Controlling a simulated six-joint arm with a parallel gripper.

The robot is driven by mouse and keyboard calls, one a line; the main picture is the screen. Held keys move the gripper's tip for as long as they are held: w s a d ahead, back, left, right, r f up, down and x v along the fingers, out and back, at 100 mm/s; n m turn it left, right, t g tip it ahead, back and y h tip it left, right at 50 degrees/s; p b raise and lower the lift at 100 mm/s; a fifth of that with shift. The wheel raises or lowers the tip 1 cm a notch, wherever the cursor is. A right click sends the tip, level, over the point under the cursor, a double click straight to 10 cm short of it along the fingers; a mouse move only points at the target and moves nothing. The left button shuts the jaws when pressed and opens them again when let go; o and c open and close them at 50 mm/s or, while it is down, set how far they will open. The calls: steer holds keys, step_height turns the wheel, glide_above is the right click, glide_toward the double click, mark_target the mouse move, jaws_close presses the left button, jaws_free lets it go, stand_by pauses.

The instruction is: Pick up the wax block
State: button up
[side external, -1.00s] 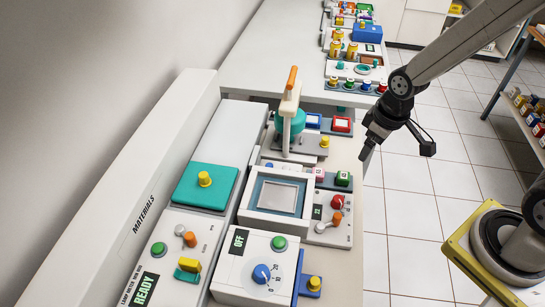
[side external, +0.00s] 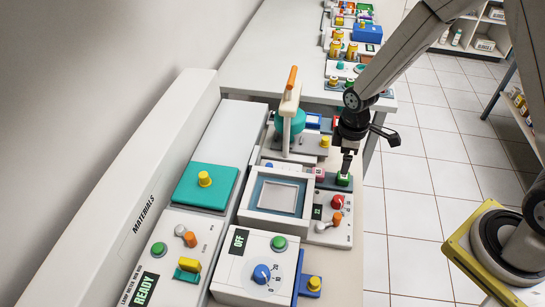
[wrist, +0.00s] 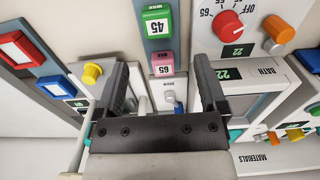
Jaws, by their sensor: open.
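Two small blocks with number labels stand side by side: a green one (side external: 343,181) marked 45 in the wrist view (wrist: 157,22), and a pink one (side external: 319,174) marked 65 in the wrist view (wrist: 163,65). Their small labels seem to read WAX. My gripper (side external: 346,172) is open and points down at the green block in the side view; I cannot tell whether it touches it. In the wrist view the two fingers (wrist: 160,68) stand apart with the pink block showing between them and the green one beyond. Nothing is held.
A white-framed bath (side external: 247,217) is left of a panel with a red knob (side external: 337,202) and an orange knob (side external: 337,218). A teal press with an orange-tipped lever (side external: 291,80) stands behind. A yellow knob (wrist: 92,74) is beside the left finger. Floor lies right of the bench.

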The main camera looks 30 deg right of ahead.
mark_target(343, 178)
steer(key=shift+f, duration=1)
steer(key=shift+f, duration=0.1)
steer(key=shift+f, duration=2.5)
jaws_close()
